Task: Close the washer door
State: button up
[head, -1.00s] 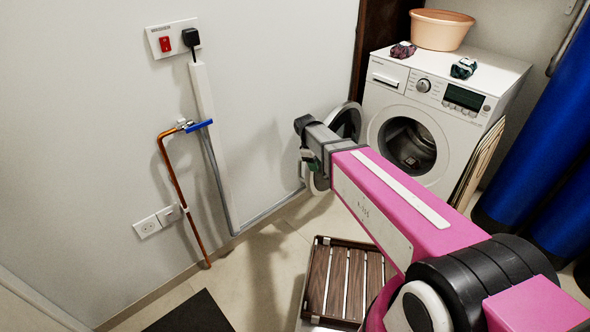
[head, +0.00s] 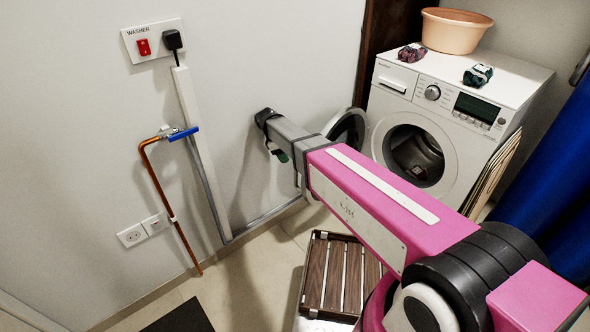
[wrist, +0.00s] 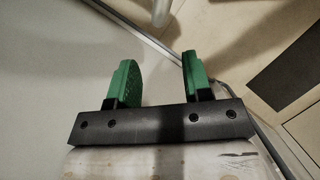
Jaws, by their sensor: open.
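The white washer (head: 448,118) stands at the back right in the head view. Its round door (head: 348,130) is swung wide open to the left, towards the wall, and the drum opening (head: 413,157) is exposed. My arm hides the lower part of the door. My gripper (head: 276,152) is left of the door, near the wall and apart from the door as far as I can tell. In the wrist view its two green fingers (wrist: 158,80) are spread, with nothing between them. The door does not clearly show there.
A peach basin (head: 455,30) and two dark bundles sit on the washer. A slatted wooden mat (head: 340,275) lies on the floor. Left wall: copper pipe (head: 165,205), blue-handled valve (head: 180,133), switch plate (head: 152,40). Boards lean right of the washer, beside a blue cylinder (head: 550,150).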

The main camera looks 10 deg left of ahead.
aim_at(295, 171)
jog(key=x, duration=1)
jog(key=shift+f, duration=0.15)
jog(key=shift+d, duration=0.1)
grip_shut()
